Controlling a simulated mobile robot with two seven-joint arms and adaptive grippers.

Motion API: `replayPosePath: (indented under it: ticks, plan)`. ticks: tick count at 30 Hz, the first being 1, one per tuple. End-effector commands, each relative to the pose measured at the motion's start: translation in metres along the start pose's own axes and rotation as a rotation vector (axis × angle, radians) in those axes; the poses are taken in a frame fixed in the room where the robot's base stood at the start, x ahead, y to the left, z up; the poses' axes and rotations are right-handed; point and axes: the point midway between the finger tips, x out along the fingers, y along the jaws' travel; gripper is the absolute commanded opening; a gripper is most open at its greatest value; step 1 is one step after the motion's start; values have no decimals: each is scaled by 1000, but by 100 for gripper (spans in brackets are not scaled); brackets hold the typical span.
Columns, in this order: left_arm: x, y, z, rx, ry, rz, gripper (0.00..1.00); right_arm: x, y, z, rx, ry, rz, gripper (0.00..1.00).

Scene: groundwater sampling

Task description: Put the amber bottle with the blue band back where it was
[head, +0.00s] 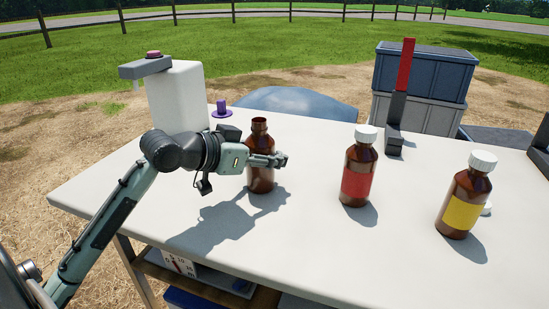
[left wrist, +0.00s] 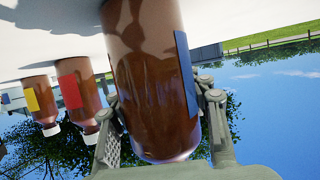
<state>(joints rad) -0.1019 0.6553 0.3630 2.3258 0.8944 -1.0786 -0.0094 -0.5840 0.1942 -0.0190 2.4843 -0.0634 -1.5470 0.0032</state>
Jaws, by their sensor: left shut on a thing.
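The amber bottle with the blue band (head: 260,145) is upright and has no cap on it, near the left part of the white table. My left gripper (head: 272,161) is shut on its body from the left. In the left wrist view the same bottle (left wrist: 155,95) fills the middle between the fingers, and its blue band (left wrist: 185,75) shows at one side. I cannot tell whether its base touches the table. My right gripper is not in view.
An amber bottle with a red band (head: 358,180) and one with a yellow band (head: 463,207) stand capped to the right. A white cap (head: 487,208) lies by the yellow one. A white container (head: 177,97) and purple piece (head: 222,109) stand at back left. Table front centre is clear.

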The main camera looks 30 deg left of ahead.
Motion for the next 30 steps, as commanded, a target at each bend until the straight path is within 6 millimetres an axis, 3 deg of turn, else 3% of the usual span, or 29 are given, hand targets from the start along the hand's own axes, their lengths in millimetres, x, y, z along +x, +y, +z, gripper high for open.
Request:
replayPosePath:
  ticks: [8, 9, 15, 26, 30]
  plan:
    - [1, 0, 2, 0, 1, 0, 0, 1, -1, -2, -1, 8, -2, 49]
    - [1, 0, 1, 0, 0, 0, 44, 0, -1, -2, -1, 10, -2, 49]
    - [1, 0, 1, 0, 0, 0, 68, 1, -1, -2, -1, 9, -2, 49]
    - [-1, 0, -2, 1, 1, -1, 68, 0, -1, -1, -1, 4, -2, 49]
    - [-18, -1, 0, 1, 0, -2, 68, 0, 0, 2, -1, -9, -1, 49]
